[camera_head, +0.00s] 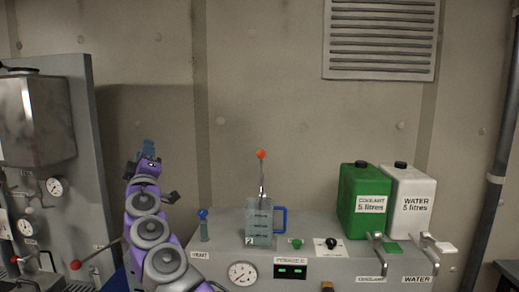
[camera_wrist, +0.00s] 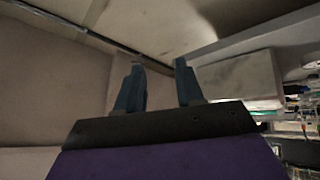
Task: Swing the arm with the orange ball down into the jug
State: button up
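The orange ball (camera_head: 261,154) tops a thin metal arm (camera_head: 262,182) that stands nearly upright above the jug. The jug (camera_head: 259,228) is see-through grey-blue with level marks and a blue handle on its right, and it stands on the grey bench top. Whether the arm's foot is inside or behind the jug I cannot tell. My gripper (camera_head: 148,146) is up to the left of the jug, well apart from the ball. In the wrist view my gripper (camera_wrist: 160,64) has its two fingers apart with nothing between them. Neither ball nor jug shows there.
A green coolant can (camera_head: 362,190) and a white water can (camera_head: 408,190) stand right of the jug, behind metal taps (camera_head: 378,242). A blue-topped post (camera_head: 203,224) stands left of the jug. A gauge (camera_head: 242,274) is on the bench front. A steel tank (camera_head: 36,120) is far left.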

jog(key=s+a+f+n+g+p, duration=0.25)
jog(key=a+f+n+p, duration=0.2)
jog(key=a+n, duration=0.25)
jog(key=n+g+h+p, duration=0.2)
jog(key=n+h+p, duration=0.7)
jog(key=h+p, duration=0.45)
send_near(261, 161)
jog(key=shift+t+y, duration=0.25)
jog(key=shift+y, duration=0.2)
jog(key=w+p, duration=0.1)
jog(key=w, duration=0.2)
jog(key=w+d+p, duration=0.1)
jog(key=w, duration=0.2)
jog(key=w+d+p, duration=0.1)
jog(key=w, duration=0.3)
jog(key=shift+f+p, duration=0.3)
jog(key=shift+p, duration=0.1)
jog(key=shift+w+d, duration=0.25)
jog(key=shift+w, duration=0.05)
jog(key=shift+c, duration=0.3)
